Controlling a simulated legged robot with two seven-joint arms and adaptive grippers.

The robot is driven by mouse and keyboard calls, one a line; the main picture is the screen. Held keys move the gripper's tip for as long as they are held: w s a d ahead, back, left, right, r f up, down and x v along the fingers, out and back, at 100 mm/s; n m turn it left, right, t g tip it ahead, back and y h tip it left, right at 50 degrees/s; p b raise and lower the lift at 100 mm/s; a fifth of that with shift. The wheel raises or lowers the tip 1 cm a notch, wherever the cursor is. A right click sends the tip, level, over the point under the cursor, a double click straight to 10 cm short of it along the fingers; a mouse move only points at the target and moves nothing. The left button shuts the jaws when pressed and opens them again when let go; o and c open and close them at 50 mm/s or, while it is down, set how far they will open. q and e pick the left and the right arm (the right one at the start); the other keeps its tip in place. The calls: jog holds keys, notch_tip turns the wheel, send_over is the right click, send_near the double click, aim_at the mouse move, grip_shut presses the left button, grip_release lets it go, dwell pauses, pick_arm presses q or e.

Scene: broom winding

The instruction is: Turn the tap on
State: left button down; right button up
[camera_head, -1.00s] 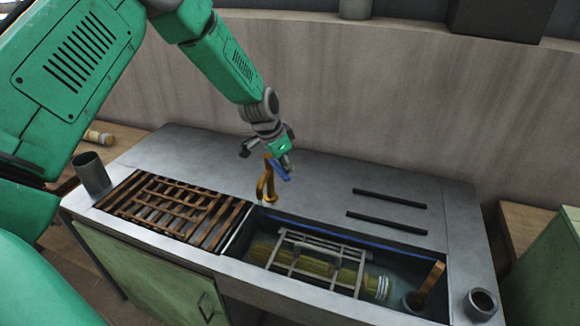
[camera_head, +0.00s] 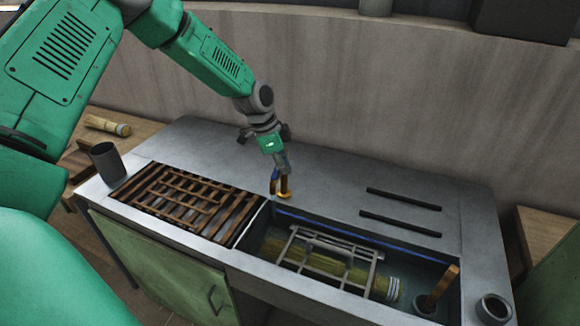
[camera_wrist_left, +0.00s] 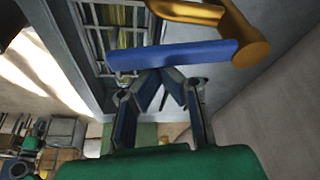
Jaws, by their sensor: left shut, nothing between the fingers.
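The tap (camera_head: 285,195) is brass-coloured and stands at the back edge of the sink. It also shows in the left wrist view (camera_wrist_left: 248,40). Its blue handle (camera_wrist_left: 172,55) is a long bar lying across the wrist view just beyond my fingertips; in the head view it is mostly hidden by my gripper. My left gripper (camera_head: 281,167) is at the tap, with its fingers together and nothing between them. In the wrist view the left gripper's fingertips (camera_wrist_left: 160,78) are very close to the handle's lower edge; I cannot tell whether they touch. My right gripper is out of view.
The sink (camera_head: 452,300) holds a metal rack (camera_head: 330,262) over a straw broom (camera_head: 388,288). A wooden slatted grate (camera_head: 185,205) lies to its left. A dark cup (camera_head: 106,163) stands at the left corner. Two black bars (camera_head: 402,199) lie on the clear counter at right.

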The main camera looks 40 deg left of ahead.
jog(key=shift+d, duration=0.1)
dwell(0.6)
pick_arm(q)
notch_tip(320, 180, up, 9)
jog(key=shift+w+d+b, duration=0.2)
jog(key=shift+b, duration=0.25)
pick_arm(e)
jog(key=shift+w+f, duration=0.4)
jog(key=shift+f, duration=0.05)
